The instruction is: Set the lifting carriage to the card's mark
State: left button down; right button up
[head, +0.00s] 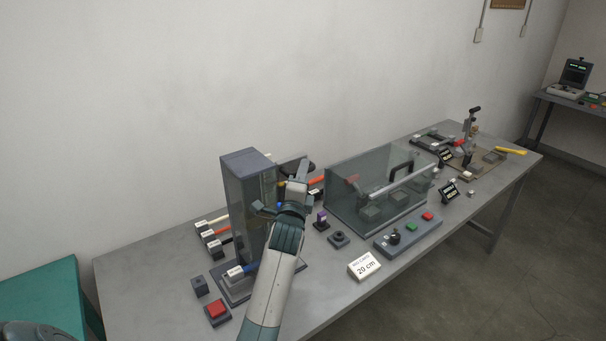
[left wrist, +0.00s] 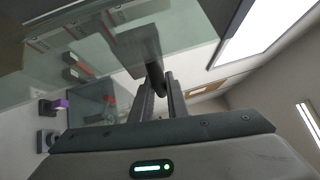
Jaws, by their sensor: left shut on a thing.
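A white card (head: 365,265) on the table's front part reads "20 cm"; its smaller line is hard to read. A tall grey tower with clear sides (head: 247,205) stands on the left half of the table. My left gripper (head: 296,190) is at the tower's right side, near its upper half. In the left wrist view my left gripper (left wrist: 161,92) is shut on a dark handle (left wrist: 155,74). The handle joins a grey plate (left wrist: 138,48), which looks like the lifting carriage. My arm hides part of the tower, and I cannot read any scale.
A clear-walled box (head: 382,190) stands right of the tower. A grey control panel (head: 408,235) with green and red buttons lies in front of it. A red button (head: 217,310) sits at the front left.

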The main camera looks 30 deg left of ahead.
pick_arm(q)
jog(key=shift+r, duration=0.25)
jog(key=c, duration=1.7)
grip_release()
jog(key=shift+f, duration=0.1)
jog(key=shift+w, duration=0.1)
jog(key=shift+f, duration=0.1)
jog(key=shift+b+v, duration=2.65)
jog(key=shift+v, duration=6.1)
jog(key=shift+f, duration=0.1)
